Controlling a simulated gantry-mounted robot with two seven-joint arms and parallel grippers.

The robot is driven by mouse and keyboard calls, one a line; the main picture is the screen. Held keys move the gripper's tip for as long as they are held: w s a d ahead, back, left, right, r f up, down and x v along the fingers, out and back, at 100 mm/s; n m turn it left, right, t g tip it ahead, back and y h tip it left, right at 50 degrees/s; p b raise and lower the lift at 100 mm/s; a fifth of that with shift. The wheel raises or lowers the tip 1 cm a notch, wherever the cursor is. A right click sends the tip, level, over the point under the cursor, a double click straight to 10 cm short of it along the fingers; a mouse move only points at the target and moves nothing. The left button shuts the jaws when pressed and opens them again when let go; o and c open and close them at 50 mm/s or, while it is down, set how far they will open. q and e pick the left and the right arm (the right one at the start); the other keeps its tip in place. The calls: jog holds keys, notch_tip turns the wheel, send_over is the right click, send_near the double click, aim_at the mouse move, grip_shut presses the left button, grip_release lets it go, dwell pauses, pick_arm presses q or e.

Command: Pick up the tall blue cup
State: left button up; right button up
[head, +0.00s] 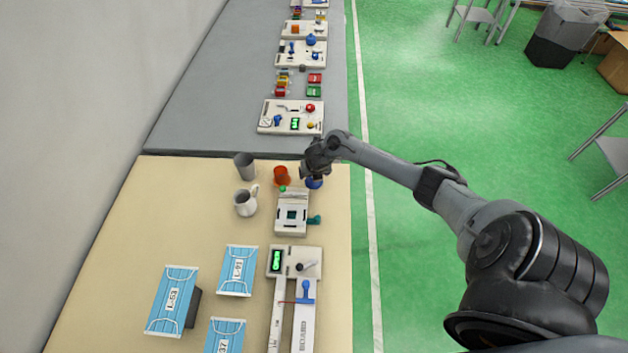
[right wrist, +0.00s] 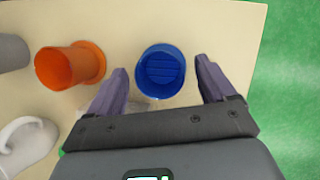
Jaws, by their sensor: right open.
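The blue cup (right wrist: 161,72) stands on the beige table, its open mouth facing the right wrist camera. In the head view only part of the blue cup (head: 314,183) shows below my right gripper (head: 316,165), which hides the rest. In the right wrist view my right gripper (right wrist: 161,80) is open, with one finger on each side of the cup. Gaps show between the fingers and the cup, and nothing is held. How far the fingertips are above or around the cup is hard to tell. My left gripper is not in view.
An orange cup (right wrist: 68,66) stands close to the left of the blue cup. A grey cup (head: 245,166) and white jug (head: 246,201) are further left. A white device (head: 292,222) is just in front. The table's right edge is close.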

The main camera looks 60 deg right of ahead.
jog(key=shift+x, duration=1.5)
jog(key=shift+d, duration=0.1)
jog(key=c, duration=1.1)
jog(key=shift+o, duration=0.2)
jog(key=shift+r, duration=0.25)
